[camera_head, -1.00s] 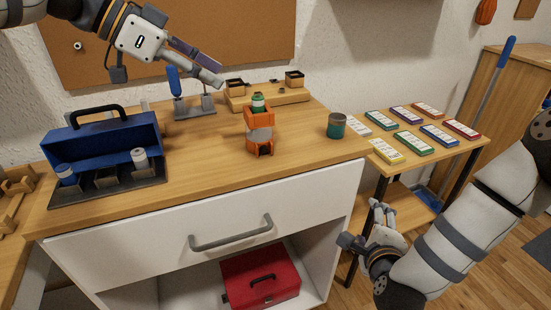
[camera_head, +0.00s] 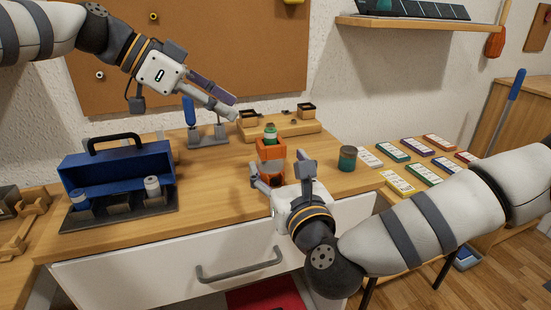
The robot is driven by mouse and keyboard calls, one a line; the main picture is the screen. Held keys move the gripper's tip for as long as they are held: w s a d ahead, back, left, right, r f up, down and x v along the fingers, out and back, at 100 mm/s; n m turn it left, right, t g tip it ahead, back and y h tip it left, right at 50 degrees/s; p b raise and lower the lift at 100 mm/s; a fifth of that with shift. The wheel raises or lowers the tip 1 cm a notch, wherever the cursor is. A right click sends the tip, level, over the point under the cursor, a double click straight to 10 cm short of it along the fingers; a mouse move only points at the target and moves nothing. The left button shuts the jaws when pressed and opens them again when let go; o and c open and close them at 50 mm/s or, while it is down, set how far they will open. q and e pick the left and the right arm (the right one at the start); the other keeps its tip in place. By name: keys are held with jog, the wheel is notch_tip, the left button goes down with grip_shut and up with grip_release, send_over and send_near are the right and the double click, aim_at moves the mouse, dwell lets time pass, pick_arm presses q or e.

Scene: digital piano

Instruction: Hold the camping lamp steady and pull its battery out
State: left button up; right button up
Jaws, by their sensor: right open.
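The camping lamp (camera_head: 271,150), orange with a pale middle and a green top, stands upright on the wooden worktop. Its lower part is hidden behind my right gripper. I cannot make out its battery for certain. My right gripper (camera_head: 272,178) is open at the lamp's front, low down, with fingers near its base; I cannot tell whether they touch it. My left gripper (camera_head: 234,109) hangs above and left of the lamp, clear of it, near the back of the worktop. It appears empty, but its finger gap is unclear.
A blue toolbox (camera_head: 118,170) with cylinders in a dark front tray (camera_head: 165,198) stands left. A blue-handled tool stand (camera_head: 208,135) and wooden block (camera_head: 290,128) are behind. A dark green cup (camera_head: 347,158) is right of the lamp; coloured cards (camera_head: 398,182) lie beyond.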

jog(key=x, duration=1)
jog(key=shift+d, duration=0.1)
jog(key=c, duration=1.5)
jog(key=shift+o, duration=0.2)
jog(key=o, duration=1.4)
